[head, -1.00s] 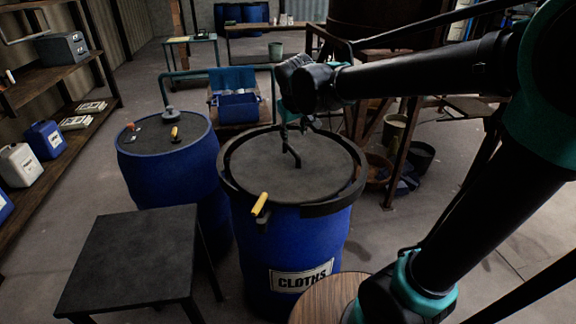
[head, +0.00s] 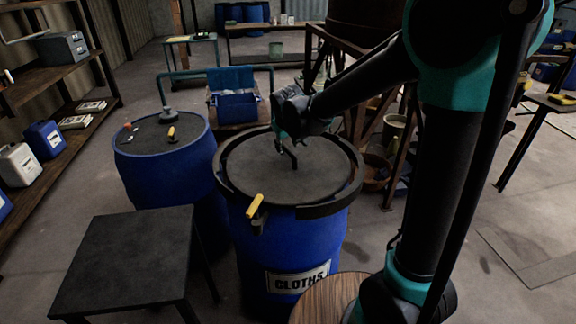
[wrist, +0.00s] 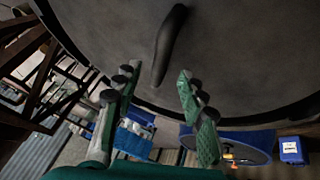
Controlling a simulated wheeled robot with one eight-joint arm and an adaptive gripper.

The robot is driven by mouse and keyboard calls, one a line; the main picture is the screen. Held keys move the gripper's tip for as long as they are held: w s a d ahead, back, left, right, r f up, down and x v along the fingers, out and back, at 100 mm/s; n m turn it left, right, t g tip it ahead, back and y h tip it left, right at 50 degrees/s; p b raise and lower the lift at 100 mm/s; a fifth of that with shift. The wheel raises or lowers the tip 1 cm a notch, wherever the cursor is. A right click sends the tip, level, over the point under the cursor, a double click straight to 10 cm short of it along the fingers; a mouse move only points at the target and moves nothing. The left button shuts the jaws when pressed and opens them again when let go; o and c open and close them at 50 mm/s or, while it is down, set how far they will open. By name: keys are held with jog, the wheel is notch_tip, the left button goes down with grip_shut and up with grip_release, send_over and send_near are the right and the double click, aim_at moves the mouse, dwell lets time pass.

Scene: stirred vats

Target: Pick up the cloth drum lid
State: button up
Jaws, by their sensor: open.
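The cloth drum lid (head: 262,178) is a dark grey disc on top of the blue drum (head: 285,245) marked "CLOTHS". A black bar handle (wrist: 170,40) stands up from the lid and shows in the wrist view between and just beyond my fingers. A black ring (head: 222,172) with a yellow lever (head: 255,206) runs around the lid's rim. My gripper (wrist: 156,82) is open and empty, one finger on either side of the handle's line. In the head view my wrist hides part of the lid's far side, and the fingertips are hard to make out.
A second blue drum (head: 165,175) stands at the left, with small items on its top. A dark low table (head: 125,255) is in front of it. A round wooden top (head: 325,300) sits at the front right. A steel frame (head: 350,120) stands behind the drum.

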aim_at(288, 149)
jog(key=shift+x, duration=2.65)
jog(key=shift+s+d+f, duration=0.1)
jog(key=shift+d, duration=0.1)
jog(key=shift+c, duration=0.6)
grip_shut()
